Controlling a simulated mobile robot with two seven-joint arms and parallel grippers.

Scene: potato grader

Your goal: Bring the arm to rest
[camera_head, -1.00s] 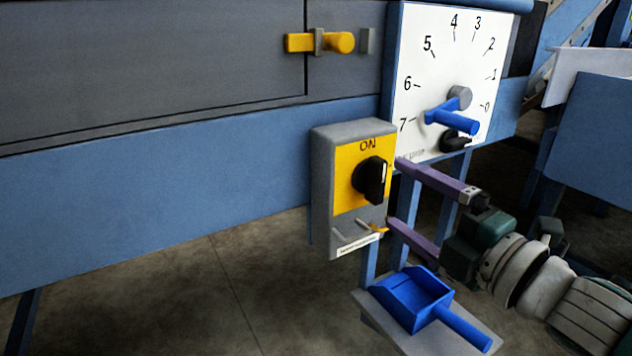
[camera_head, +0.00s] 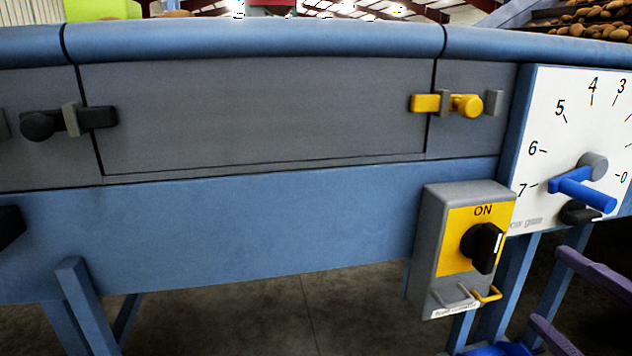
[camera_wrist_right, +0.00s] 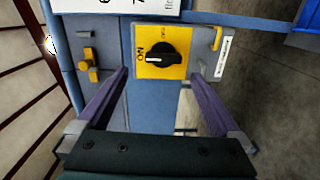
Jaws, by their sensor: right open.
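My right gripper (camera_head: 550,285) shows as two purple fingers at the lower right edge of the head view, open, with nothing between them. It is to the right of the grey switch box (camera_head: 430,230) and apart from it. The box has a yellow plate marked ON and a black knob (camera_head: 483,247). In the right wrist view, the open gripper (camera_wrist_right: 159,75) faces the yellow plate (camera_wrist_right: 175,70), and the knob (camera_wrist_right: 165,53) shows beyond and between the fingertips. My left gripper is not in view.
A white dial (camera_head: 560,100) with a blue handle (camera_head: 585,193) is right of the box. A yellow latch (camera_head: 425,103) and a black latch (camera_head: 97,117) sit on the grey panel (camera_head: 260,110).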

